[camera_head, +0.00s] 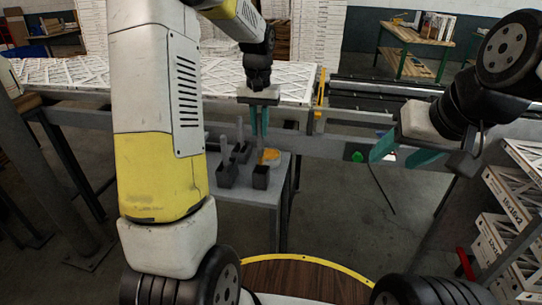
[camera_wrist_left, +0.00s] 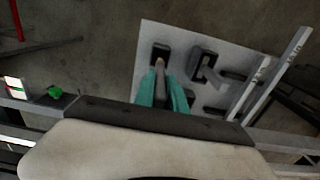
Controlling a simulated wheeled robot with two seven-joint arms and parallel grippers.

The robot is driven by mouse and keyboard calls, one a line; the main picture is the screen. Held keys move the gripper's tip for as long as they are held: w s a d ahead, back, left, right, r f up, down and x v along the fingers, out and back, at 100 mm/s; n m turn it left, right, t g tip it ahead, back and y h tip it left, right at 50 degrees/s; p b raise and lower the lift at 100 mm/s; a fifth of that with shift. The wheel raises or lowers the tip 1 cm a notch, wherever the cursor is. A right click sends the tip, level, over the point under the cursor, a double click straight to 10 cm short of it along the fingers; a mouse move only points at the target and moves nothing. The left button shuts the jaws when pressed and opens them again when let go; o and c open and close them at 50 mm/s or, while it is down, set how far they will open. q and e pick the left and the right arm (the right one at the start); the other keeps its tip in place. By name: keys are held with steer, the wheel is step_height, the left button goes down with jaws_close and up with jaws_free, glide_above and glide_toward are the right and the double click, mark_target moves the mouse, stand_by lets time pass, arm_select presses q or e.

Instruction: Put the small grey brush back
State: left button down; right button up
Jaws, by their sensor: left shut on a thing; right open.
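My left gripper (camera_head: 259,134) points down above the small grey table, its teal fingers shut on the small grey brush. In the left wrist view, the brush (camera_wrist_left: 160,84) shows as a grey strip between the fingers (camera_wrist_left: 162,90), with a pale tip. That tip points towards a black holder (camera_wrist_left: 161,50); I cannot tell whether it is inside it. In the head view, a black holder (camera_head: 261,178) stands below the gripper. My right gripper (camera_head: 400,155) is open and empty at the right, away from the table.
The small grey table (camera_head: 240,194) also bears other black holders (camera_head: 227,175) with upright grey handles and an orange item (camera_head: 269,155). A conveyor (camera_head: 210,75) with white filters runs behind. Boxed filters (camera_head: 508,235) are stacked at the right.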

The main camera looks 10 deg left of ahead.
mark_target(259, 115)
arm_select(q)
step_height(259, 115, down, 8)
steer(key=shift+f, duration=0.25)
steer(key=c, duration=1.4)
jaws_free()
steer(key=shift+f, duration=0.1)
steer(key=shift+o, duration=0.2)
step_height(259, 115, up, 12)
steer(key=shift+f, duration=0.1)
steer(key=s+d+r+t+h, duration=0.1)
steer(key=s+r+t, duration=0.2)
steer(key=s, duration=0.9)
steer(key=s+d+r+t+h, duration=0.1)
steer(key=s+r+t, duration=0.2)
steer(key=s, duration=0.9)
steer(key=shift+r, duration=0.7)
